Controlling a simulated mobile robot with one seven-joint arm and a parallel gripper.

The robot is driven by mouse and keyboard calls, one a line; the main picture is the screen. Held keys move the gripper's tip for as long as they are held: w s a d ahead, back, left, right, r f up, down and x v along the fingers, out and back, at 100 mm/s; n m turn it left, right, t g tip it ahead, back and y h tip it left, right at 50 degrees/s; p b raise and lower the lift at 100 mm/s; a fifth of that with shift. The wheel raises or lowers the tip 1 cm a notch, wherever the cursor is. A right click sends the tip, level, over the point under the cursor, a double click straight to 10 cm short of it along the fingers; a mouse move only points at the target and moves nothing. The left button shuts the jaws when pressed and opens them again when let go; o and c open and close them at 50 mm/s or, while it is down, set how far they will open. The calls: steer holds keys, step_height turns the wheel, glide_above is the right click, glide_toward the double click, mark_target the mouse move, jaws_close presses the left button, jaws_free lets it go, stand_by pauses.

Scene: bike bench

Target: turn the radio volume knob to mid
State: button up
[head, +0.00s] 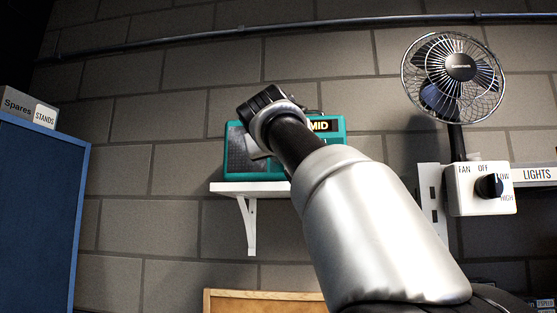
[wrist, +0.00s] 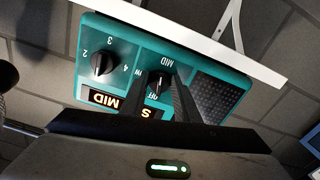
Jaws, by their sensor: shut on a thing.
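The teal radio (head: 231,163) stands on a white wall shelf, partly hidden behind my arm in the head view. In the wrist view the radio (wrist: 200,62) appears upside down. Its volume knob (wrist: 159,82) is dark, with OFF and MID printed around it. My gripper (wrist: 161,90) has its two dark fingers closed on this knob from either side. The fingers cover part of the dial, and I cannot tell the pointer's exact direction. A display (wrist: 103,99) on the radio reads MID; a second display beside it is mostly hidden. In the head view my gripper (head: 262,110) is at the radio's front.
A second black knob (wrist: 103,62) with numbers sits beside the volume knob. The white shelf (head: 225,187) has a bracket below. At right are a fan (head: 460,67) and its switch box (head: 466,200). A blue cabinet (head: 40,200) stands at left.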

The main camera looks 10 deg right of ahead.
steer(key=shift+f+m, duration=0.1)
steer(key=shift+m, duration=1)
steer(key=o, duration=1)
steer(key=b+v, duration=0.4)
steer(key=v, duration=1.3)
steer(key=shift+s+a+b, duration=0.1)
steer(key=shift+s+b, duration=0.1)
steer(key=shift+b, duration=0.15)
